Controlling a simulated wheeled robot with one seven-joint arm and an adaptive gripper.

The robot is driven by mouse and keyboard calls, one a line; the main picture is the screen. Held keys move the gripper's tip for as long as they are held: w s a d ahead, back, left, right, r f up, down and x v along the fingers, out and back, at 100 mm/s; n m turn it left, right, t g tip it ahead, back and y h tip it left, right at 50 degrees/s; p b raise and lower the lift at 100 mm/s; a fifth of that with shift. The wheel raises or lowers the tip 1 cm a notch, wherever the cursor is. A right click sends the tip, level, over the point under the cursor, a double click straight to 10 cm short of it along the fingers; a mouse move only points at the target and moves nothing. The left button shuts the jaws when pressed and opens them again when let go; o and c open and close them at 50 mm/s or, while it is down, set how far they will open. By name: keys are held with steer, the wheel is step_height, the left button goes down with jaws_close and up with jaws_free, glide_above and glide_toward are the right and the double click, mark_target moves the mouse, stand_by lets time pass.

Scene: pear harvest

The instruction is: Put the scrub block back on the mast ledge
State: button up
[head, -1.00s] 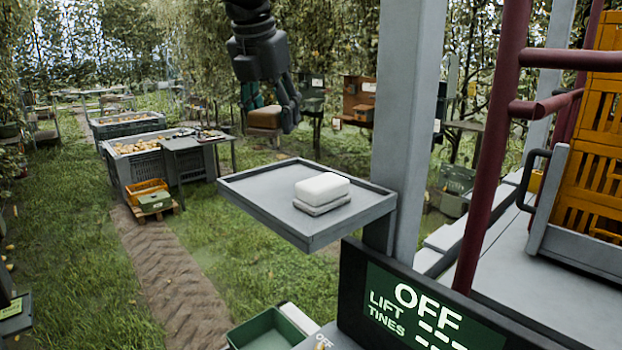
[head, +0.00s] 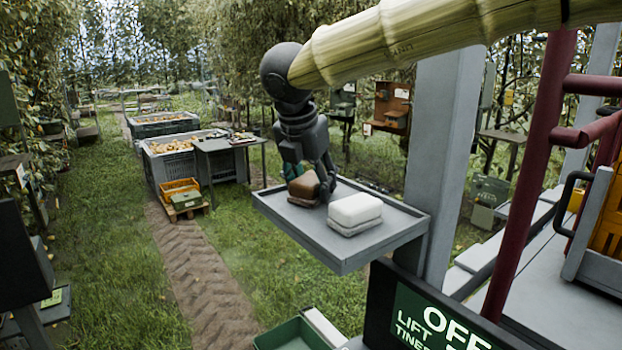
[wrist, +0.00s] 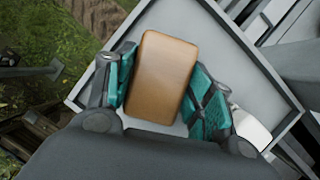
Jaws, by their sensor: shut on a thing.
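The wrist view shows the tan top of the scrub block (wrist: 162,72) with the teal finger pads of my gripper (wrist: 163,90) on both sides. The mast ledge (head: 338,250) is a grey rimmed tray fixed to the grey mast (head: 440,140). The block is over the ledge's left far part, very low; I cannot tell whether it touches the surface. The ledge also fills much of the wrist view (wrist: 213,45).
A white block (head: 355,209) lies on the ledge just right of my gripper, and its edge shows in the wrist view (wrist: 250,127). A dark red rail (head: 530,170) and a display sign (head: 430,320) stand to the right. The ledge's front left is bare.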

steer(key=shift+s+f, duration=0.1)
steer(key=o, duration=1.3)
steer(key=shift+o, duration=0.2)
steer(key=shift+r, duration=0.25)
steer(key=b+v, duration=0.3)
steer(key=v, duration=0.8)
steer(key=shift+s+r, duration=0.2)
steer(key=shift+r, duration=0.2)
